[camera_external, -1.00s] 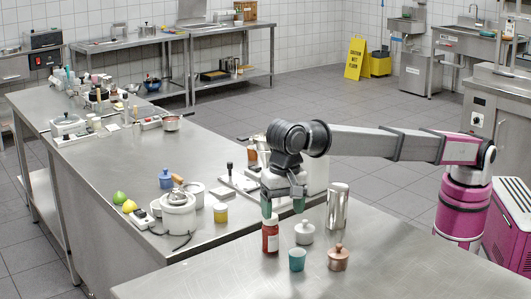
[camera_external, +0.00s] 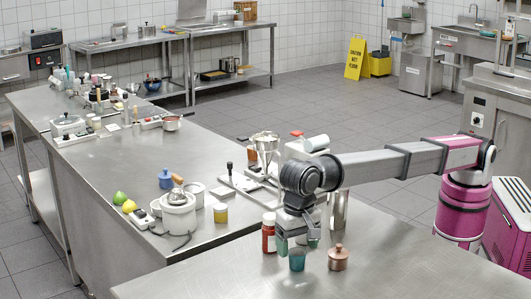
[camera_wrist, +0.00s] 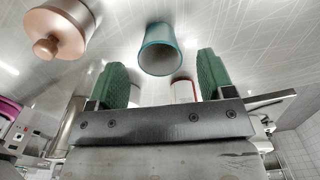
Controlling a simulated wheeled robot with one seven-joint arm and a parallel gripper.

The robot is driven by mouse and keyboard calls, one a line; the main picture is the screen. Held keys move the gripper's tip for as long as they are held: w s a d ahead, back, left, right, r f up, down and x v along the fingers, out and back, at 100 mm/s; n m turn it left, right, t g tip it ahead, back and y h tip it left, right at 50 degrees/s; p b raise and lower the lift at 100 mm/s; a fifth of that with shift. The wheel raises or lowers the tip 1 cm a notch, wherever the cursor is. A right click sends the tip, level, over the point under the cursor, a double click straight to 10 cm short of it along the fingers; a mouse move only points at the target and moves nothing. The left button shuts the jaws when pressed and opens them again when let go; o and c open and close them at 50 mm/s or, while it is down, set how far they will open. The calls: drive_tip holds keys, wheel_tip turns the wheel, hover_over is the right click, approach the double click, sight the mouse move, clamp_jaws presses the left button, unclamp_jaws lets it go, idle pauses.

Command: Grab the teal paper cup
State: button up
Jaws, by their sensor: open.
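The teal paper cup (camera_external: 297,262) stands upright near the front of the nearer steel table. In the wrist view the cup (camera_wrist: 160,60) appears at the top middle, between the lines of the two green fingers and beyond their tips. My gripper (camera_external: 298,243) is open, low over the table and just behind the cup in the external view. Its green fingers (camera_wrist: 160,75) hold nothing. I cannot tell the exact gap between fingertips and cup.
A red bottle with a white cap (camera_external: 268,236) stands left of my gripper. A copper lidded pot (camera_external: 338,260) stands right of the cup. A metal cylinder (camera_external: 341,210) is behind, partly hidden by my arm. The table's front right (camera_external: 430,270) is clear.

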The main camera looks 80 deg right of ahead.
drive_tip(key=shift+a+f, duration=0.1)
drive_tip(key=shift+f, duration=1.35)
drive_tip(key=c, duration=1)
